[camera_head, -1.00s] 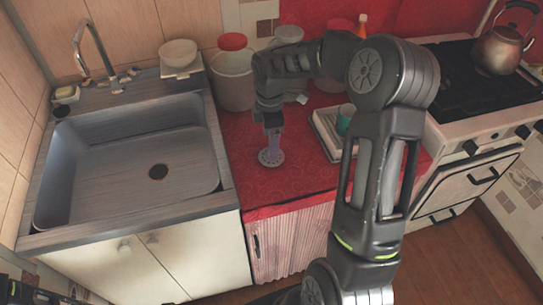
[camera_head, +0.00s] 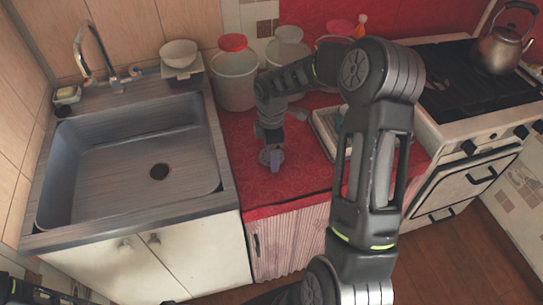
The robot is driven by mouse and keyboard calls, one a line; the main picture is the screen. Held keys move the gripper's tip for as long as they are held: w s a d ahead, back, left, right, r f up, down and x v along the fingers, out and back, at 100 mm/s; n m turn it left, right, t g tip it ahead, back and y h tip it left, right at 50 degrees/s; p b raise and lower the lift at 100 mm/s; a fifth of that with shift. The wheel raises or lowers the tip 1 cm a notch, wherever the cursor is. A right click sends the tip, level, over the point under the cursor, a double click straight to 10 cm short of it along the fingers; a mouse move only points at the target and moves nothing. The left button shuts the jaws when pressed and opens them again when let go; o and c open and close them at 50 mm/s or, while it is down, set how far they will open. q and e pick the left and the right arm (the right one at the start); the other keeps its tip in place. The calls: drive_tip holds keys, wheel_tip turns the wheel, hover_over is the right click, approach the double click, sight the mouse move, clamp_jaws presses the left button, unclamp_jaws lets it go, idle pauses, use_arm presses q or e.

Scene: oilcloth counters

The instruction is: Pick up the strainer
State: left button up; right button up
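The strainer (camera_head: 265,157) is a small grey-purple piece at the tip of my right gripper (camera_head: 271,150), over the red counter (camera_head: 300,174). It looks tilted, and the gripper hides part of it. My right gripper points down and seems shut on the strainer; its fingers are small and hard to make out. I cannot tell whether the strainer is clear of the counter. My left gripper is not clearly in view; only dark parts of my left arm show at the bottom left edge.
A sink (camera_head: 130,170) is left of the red counter. Behind are a bucket with a red lid (camera_head: 234,80) and other containers. A white tray (camera_head: 326,133) is right of the gripper, partly hidden by my arm. A stove with a kettle (camera_head: 503,50) stands at right.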

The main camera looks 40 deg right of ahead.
drive_tip(key=shift+c, duration=0.5)
drive_tip(key=c, duration=0.9)
drive_tip(key=shift+o, duration=0.2)
drive_tip(key=shift+r, duration=0.1)
wheel_tip(320, 180, up, 10)
drive_tip(key=shift+f+b, duration=0.1)
drive_tip(key=shift+b, duration=0.3)
